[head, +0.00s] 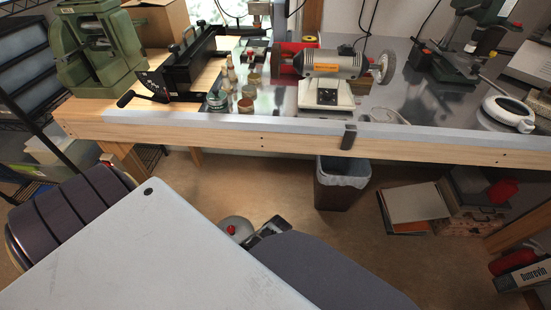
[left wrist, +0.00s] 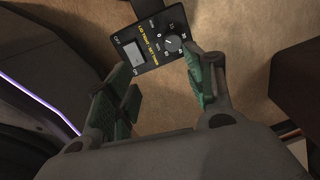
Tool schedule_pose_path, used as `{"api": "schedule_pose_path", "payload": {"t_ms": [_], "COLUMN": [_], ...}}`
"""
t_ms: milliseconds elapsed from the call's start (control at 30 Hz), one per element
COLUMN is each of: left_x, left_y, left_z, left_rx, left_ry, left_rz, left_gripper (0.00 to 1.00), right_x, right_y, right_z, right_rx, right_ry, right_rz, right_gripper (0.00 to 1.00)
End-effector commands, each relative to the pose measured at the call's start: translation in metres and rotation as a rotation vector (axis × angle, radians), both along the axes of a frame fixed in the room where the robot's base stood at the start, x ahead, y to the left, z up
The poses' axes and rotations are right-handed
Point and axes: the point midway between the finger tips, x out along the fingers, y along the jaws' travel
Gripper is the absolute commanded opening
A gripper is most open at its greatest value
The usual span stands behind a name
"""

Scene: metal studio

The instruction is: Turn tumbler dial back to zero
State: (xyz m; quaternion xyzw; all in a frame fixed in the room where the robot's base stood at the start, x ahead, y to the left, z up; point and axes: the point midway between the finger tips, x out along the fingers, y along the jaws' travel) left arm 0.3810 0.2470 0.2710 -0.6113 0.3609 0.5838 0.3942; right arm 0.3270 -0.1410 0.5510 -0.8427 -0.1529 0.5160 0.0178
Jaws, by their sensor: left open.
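The tumbler's black control panel (left wrist: 153,62) shows in the left wrist view, tilted, with white and yellow lettering. Its round dark dial (left wrist: 173,43) is on the panel's right part, ringed by white numbers including a 0. The dial's exact setting is too small to read. A light rocker switch (left wrist: 134,55) is on the panel's left part. My left gripper (left wrist: 152,75) is open and empty, with its green-padded fingers either side of the panel's near end in the picture. The right finger is close to the dial; I cannot tell whether it touches. My right gripper is not in view.
A wooden workbench (head: 240,132) runs across the head view with a green machine (head: 98,45), a bench grinder (head: 330,64) and a drill press (head: 470,50). Below it are a waste bin (head: 340,185) and a box with folders (head: 415,203).

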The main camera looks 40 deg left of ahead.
Motion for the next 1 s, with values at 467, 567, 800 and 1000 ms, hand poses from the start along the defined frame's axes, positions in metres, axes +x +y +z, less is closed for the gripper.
{"api": "schedule_pose_path", "payload": {"t_ms": [467, 567, 800, 1000], "left_x": [-0.015, -0.019, -0.026, -0.031], "left_y": [-0.001, -0.001, -0.001, -0.001], "left_z": [0.008, 0.009, 0.012, 0.013], "left_rx": [-0.003, -0.004, -0.006, -0.007], "left_ry": [-0.003, -0.004, -0.006, -0.008], "left_rz": [0.059, 0.073, 0.102, 0.119], "left_gripper": [0.54, 0.54, 0.54, 0.54], "right_x": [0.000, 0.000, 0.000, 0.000], "right_y": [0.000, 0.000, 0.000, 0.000], "right_z": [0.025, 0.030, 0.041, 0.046], "right_rx": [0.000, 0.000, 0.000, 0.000], "right_ry": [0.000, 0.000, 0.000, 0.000], "right_rz": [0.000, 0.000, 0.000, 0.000], "right_gripper": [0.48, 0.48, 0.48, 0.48]}}
